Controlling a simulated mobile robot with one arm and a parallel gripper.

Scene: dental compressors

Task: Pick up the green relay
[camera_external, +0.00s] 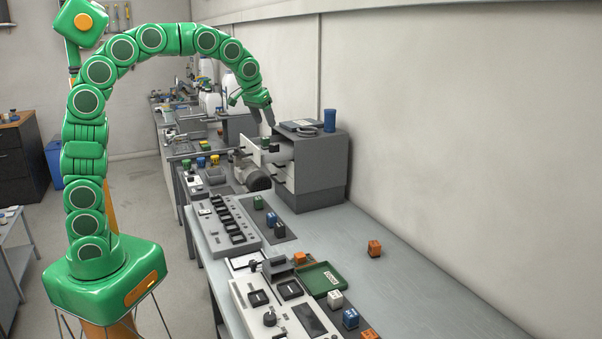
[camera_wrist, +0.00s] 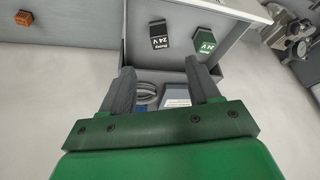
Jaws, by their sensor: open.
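A green relay marked 24 V (camera_wrist: 204,41) shows in the wrist view, upper right of centre, on a grey box-like surface with raised edges. A dark relay marked 24 V (camera_wrist: 158,37) is left of it, apart from it. In the external view a green relay (camera_external: 258,202) lies on a dark strip on the bench; I cannot tell if it is the same one. My gripper (camera_external: 263,117) is open and hangs above the left side of the grey cabinet. In the wrist view its fingers (camera_wrist: 162,84) are spread and empty, with the green relay beyond the right fingertip.
The grey cabinet (camera_external: 322,165) has drawers standing out on its left and a blue cylinder (camera_external: 329,120) on top. An orange relay (camera_external: 374,248) lies on clear bench. A green tray (camera_external: 324,278) and control panels (camera_external: 225,225) fill the front left of the bench.

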